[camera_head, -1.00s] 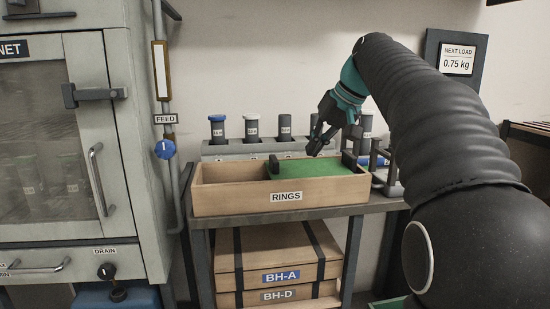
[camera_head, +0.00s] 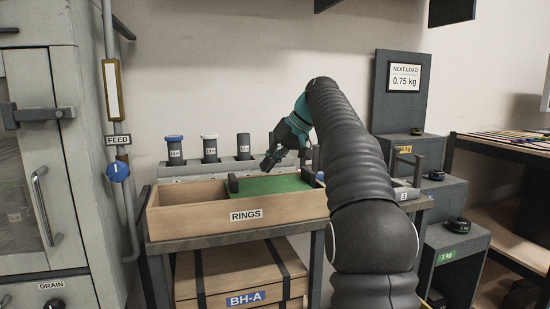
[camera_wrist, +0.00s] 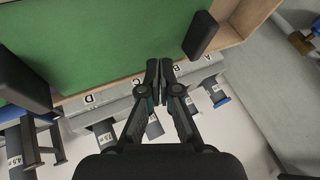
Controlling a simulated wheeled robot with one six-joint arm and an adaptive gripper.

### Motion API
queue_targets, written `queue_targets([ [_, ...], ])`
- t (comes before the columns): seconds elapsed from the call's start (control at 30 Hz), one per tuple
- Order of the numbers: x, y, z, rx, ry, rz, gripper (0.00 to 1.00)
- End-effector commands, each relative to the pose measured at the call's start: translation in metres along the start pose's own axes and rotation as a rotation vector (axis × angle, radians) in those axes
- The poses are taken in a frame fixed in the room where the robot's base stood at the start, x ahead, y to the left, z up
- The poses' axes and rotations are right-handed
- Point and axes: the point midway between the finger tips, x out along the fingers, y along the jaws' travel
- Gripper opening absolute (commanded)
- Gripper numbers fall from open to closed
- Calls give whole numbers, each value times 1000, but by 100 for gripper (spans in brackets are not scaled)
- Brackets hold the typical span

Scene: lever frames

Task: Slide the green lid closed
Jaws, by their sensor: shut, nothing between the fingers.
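A wooden box labelled RINGS (camera_head: 285,209) stands on a bench. Its green lid (camera_head: 275,185) covers the middle and right, leaving the left end open. A black block (camera_head: 233,183) stands at the lid's left end. Another dark block (camera_head: 320,176) is at the right, partly hidden by my arm. My gripper (camera_head: 266,166) is shut and empty, above the lid's back side, right of the left block. In the wrist view my gripper (camera_wrist: 160,66) shows fingertips together over the lid's edge, beside the left block (camera_wrist: 201,36) and apart from it in the picture.
A grey rack (camera_head: 180,168) with several capped cylinders stands behind the box. A cabinet (camera_head: 50,140) with a feed pipe is at the left. Stepped weight stands (camera_head: 450,235) are at the right. Wooden crates (camera_head: 240,275) lie under the bench.

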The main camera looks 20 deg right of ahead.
Motion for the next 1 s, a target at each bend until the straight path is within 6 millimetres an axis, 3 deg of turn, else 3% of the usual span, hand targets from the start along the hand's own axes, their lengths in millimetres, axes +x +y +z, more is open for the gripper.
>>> queue_targets([
  [0.1,26,0,2,-1,-3,-2,0],
  [0.23,45,-3,1,-2,0,-1,0],
  [0.5,57,-31,0,0,0,1,0],
  [1.0,58,-36,0,1,1,1,0],
])
